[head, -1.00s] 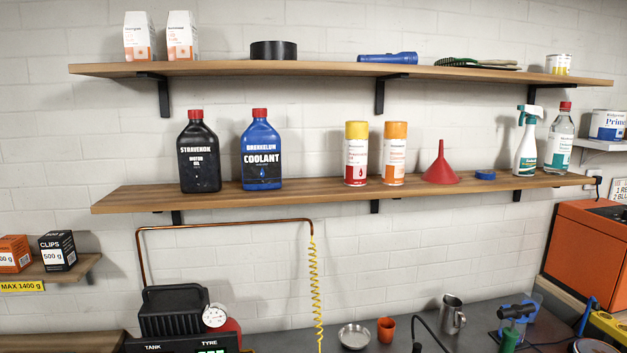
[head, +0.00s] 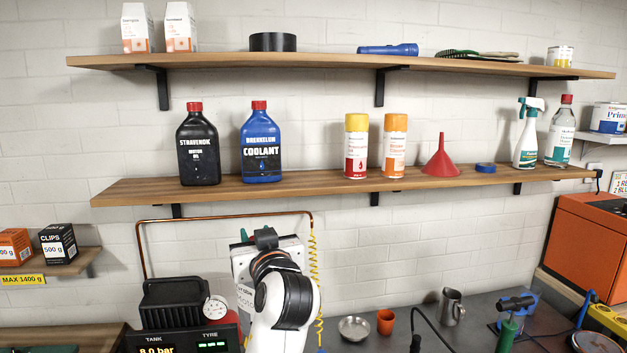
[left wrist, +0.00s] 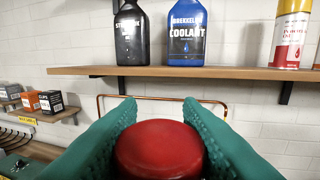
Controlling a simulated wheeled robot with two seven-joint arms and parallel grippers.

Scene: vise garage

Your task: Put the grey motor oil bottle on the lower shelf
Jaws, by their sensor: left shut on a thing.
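My left gripper (left wrist: 160,125) has teal fingers shut on the red cap of a bottle (left wrist: 160,148); in the left wrist view the cap hides the rest. In the head view my left arm covers most of the held thing; a pale grey body with partly readable lettering (head: 247,294) shows beside it, seemingly the grey motor oil bottle. It is in front of the wall, below the lower shelf (head: 310,186). A teal finger of my left gripper (head: 243,237) shows just under the shelf's height. My right gripper is not in view.
On the lower shelf stand a black motor oil bottle (head: 198,150), a blue coolant bottle (head: 261,150), two spray cans (head: 356,150), a red funnel (head: 440,162) and a blue tape roll (head: 485,168). Bare shelf lies between coolant and cans, and left of the black bottle. A copper pipe (head: 190,219) runs below.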

